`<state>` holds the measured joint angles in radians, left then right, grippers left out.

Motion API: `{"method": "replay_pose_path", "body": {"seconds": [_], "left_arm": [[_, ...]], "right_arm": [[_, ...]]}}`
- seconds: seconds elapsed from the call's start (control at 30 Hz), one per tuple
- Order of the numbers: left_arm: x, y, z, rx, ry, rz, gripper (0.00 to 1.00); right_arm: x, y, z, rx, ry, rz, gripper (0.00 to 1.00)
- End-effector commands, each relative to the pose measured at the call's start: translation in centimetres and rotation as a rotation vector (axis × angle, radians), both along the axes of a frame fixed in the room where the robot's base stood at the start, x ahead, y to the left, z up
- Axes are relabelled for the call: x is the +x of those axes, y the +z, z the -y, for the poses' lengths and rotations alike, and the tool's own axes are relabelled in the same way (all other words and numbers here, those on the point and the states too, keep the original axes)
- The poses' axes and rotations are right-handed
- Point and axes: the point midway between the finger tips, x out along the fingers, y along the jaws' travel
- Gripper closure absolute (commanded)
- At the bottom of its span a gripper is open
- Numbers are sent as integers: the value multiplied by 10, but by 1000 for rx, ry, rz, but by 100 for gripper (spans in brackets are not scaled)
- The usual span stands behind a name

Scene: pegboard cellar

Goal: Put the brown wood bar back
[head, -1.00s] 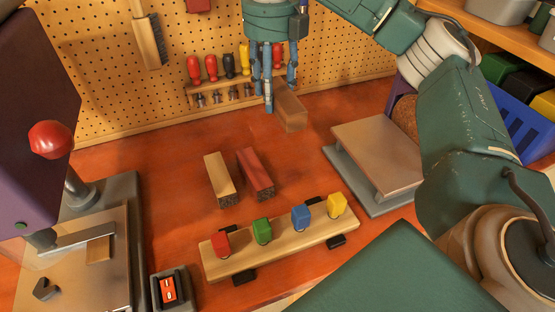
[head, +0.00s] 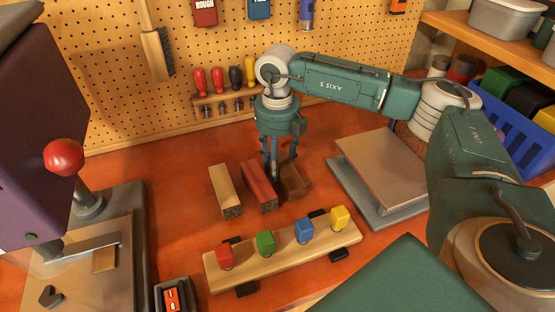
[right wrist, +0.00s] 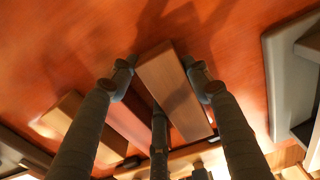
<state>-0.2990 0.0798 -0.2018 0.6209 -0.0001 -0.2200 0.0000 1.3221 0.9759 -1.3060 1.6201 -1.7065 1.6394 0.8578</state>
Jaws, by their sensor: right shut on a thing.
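My right gripper (head: 277,170) points down and is shut on the brown wood bar (head: 296,184). The brown bar is just right of the red bar (head: 259,186), roughly parallel to it, at or close above the red-orange bench top; I cannot tell if it touches. A pale wood bar (head: 225,190) lies left of the red one. In the right wrist view the brown bar (right wrist: 173,88) sits between the fingers (right wrist: 160,85), with the red bar (right wrist: 125,118) and pale bar (right wrist: 62,115) beside it. My left gripper is not in view.
A wooden strip with red, green, blue and yellow blocks (head: 283,255) lies in front of the bars. A raised wooden plate (head: 385,165) on a grey base stands right. A red-knobbed machine (head: 63,157) stands left. A screwdriver rack (head: 222,100) is behind.

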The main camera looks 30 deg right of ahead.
Motion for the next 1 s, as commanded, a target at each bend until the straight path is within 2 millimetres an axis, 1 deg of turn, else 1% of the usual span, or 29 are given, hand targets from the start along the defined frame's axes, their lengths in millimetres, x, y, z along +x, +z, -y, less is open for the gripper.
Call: {"method": "replay_pose_path", "body": {"seconds": [0.23, 0.37, 0.4, 0.47, 0.77, 0.83, 0.87, 0.97, 1.0], "left_arm": [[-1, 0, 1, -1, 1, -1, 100], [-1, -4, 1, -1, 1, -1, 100], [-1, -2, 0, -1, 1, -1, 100], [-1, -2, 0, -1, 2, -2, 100], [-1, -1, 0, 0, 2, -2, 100], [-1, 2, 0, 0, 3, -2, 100], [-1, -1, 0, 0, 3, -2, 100], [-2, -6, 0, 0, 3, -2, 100], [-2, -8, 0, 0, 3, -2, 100]], "right_arm": [[1, -1, 0, 1, 0, 1, 83], [0, -5, 0, 1, 0, 1, 83], [0, -4, 0, 1, 0, 1, 44], [0, -4, 0, 0, 0, 0, 33], [0, -2, 0, 1, 0, 1, 33], [1, 2, 0, 1, 0, 2, 33], [1, 3, 0, 0, 0, 3, 33], [2, 16, 0, 1, 0, 5, 33], [2, 24, -1, 2, 1, 7, 33]]}}
